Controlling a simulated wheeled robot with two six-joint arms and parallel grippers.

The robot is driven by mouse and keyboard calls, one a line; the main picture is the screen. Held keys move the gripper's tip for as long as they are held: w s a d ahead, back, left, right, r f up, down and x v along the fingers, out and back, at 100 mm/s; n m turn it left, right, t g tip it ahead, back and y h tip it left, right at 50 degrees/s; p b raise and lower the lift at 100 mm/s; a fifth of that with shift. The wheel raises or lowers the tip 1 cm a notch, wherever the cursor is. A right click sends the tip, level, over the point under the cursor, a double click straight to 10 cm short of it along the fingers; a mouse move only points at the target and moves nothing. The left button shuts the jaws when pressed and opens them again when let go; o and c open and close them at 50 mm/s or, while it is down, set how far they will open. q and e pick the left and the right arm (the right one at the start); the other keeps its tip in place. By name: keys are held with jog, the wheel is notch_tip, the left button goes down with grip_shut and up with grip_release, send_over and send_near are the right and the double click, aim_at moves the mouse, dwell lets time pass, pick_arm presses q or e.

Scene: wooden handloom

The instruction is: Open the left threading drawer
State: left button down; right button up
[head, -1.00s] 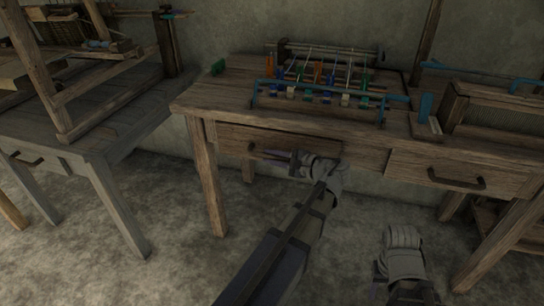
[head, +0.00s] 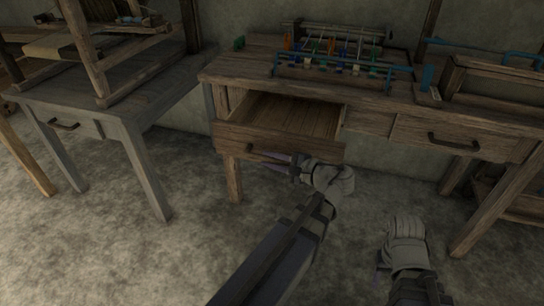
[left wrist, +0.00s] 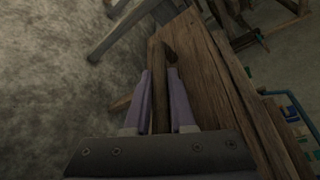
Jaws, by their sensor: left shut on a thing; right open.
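The left threading drawer (head: 272,143) is pulled well out of the wooden table, and its bare inside shows in the head view. Its front panel also shows in the left wrist view (left wrist: 212,90). My left gripper (head: 290,161) is at the drawer front. In the left wrist view, my left gripper (left wrist: 160,95) has its two purple fingers on either side of the dark handle (left wrist: 157,75) and is shut on it. My right gripper (head: 381,262) is open, low over the floor at the right, away from the drawer; its fingers are mostly hidden.
A threading rack with coloured pieces (head: 340,58) stands on the tabletop above the drawer. A second, closed drawer (head: 455,139) is at the right. A grey table with a loom frame (head: 126,107) stands at the left. The floor in front is clear.

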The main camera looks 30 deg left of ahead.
pick_arm(q)
jog(key=c, duration=0.8)
grip_release()
jog(key=shift+o, duration=0.2)
jog(key=shift+d, duration=0.1)
jog(key=p+v, duration=0.1)
jog(key=v, duration=0.6)
jog(key=shift+d+r+p, duration=0.1)
jog(key=shift+d+p, duration=0.25)
